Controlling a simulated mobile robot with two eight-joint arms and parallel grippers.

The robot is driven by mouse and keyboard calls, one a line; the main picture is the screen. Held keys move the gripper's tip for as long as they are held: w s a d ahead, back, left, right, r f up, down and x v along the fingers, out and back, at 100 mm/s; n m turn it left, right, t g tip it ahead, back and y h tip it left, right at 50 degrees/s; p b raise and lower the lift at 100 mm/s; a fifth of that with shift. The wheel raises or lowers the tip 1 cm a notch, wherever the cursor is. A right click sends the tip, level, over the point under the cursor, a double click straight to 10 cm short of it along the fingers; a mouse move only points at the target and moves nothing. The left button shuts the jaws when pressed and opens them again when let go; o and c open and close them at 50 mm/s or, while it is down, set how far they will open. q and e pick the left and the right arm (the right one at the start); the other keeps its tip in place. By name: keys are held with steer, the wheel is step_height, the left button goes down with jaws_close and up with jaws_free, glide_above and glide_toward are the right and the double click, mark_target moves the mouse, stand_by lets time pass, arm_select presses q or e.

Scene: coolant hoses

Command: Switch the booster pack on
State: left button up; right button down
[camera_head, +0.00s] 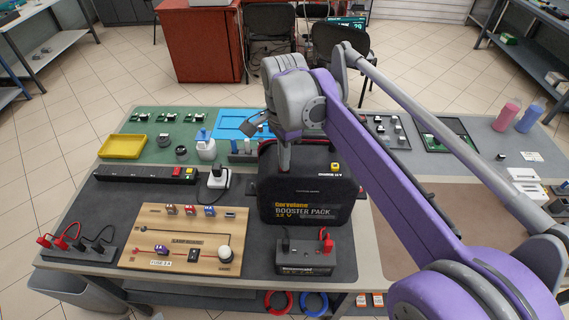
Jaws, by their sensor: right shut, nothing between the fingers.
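The black booster pack (300,208) stands upright on the dark mat, with yellow and white lettering on its front. A small yellow part with a label (335,167) sits on its top, towards the right; I cannot tell whether this is the switch or how it is set. My right gripper (284,168) is shut and empty, pointing down over the left part of the pack's top. I cannot tell whether its tips touch the pack. My wrist and purple arm hide part of the area behind and right of it. My left gripper is out of view.
A grey box with red and black leads (305,256) stands in front of the pack. A wooden lamp board (188,240) lies left, with a black power strip (145,174) behind it. A plugged adapter (218,178) is beside the pack. A yellow tray (122,146) lies back left.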

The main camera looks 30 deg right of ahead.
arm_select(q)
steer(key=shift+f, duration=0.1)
arm_select(e)
steer(key=shift+f, duration=0.2)
steer(key=shift+w+r+p, duration=0.1)
steer(key=shift+r+p, duration=1.75)
steer(key=shift+r, duration=1.75)
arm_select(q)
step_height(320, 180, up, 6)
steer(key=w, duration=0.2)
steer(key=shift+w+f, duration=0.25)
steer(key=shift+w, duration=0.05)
arm_select(e)
steer(key=shift+f, duration=0.1)
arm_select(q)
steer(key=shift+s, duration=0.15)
